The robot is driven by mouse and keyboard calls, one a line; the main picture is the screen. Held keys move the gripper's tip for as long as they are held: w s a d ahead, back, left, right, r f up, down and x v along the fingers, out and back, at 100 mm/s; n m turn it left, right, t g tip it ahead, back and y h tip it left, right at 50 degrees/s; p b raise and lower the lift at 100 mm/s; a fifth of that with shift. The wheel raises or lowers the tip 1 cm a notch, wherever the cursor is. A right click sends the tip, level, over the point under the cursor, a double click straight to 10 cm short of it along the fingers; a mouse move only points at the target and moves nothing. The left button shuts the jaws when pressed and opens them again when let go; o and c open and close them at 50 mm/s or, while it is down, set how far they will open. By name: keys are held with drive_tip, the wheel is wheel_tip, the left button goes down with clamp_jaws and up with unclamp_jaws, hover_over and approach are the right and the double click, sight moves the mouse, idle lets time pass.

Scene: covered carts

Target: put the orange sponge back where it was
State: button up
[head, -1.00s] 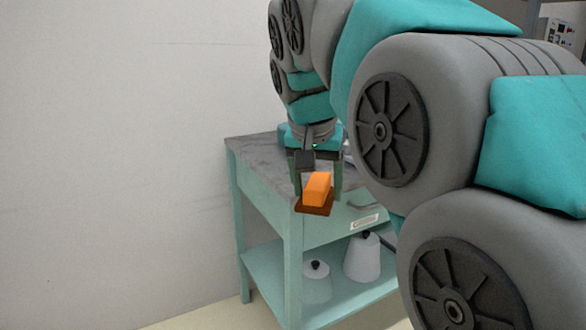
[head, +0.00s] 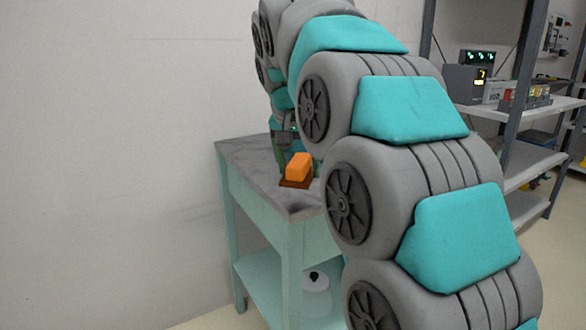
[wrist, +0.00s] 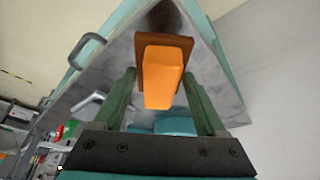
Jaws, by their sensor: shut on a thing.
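The orange sponge (head: 299,166) is an orange block with a wider, flat brown part (head: 296,183) at its base. My gripper (head: 294,160) is shut on it, with a green finger on each side. In the head view the sponge appears over the grey top of the teal cart (head: 255,162), near its front part; I cannot tell whether it touches the top. In the wrist view the sponge (wrist: 163,78) lies between the fingertips (wrist: 160,76), with the grey cart top behind it. My arm hides the right part of the cart.
A whitish lidded pot (head: 316,298) stands on the cart's lower shelf (head: 262,283). A pale wall is close on the left. Metal shelving (head: 520,110) with devices stands at the right.

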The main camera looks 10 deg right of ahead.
drive_tip(key=w, duration=0.6)
drive_tip(key=shift+w+d+f+p, duration=0.2)
drive_tip(key=shift+f+p, duration=0.05)
drive_tip(key=shift+p, duration=0.15)
drive_tip(key=shift+f, duration=1.85)
drive_tip(key=shift+f, duration=0.15)
drive_tip(key=o, duration=1.4)
drive_tip(key=p+v, duration=0.1)
drive_tip(key=v, duration=1.1)
drive_tip(key=shift+r, duration=0.2)
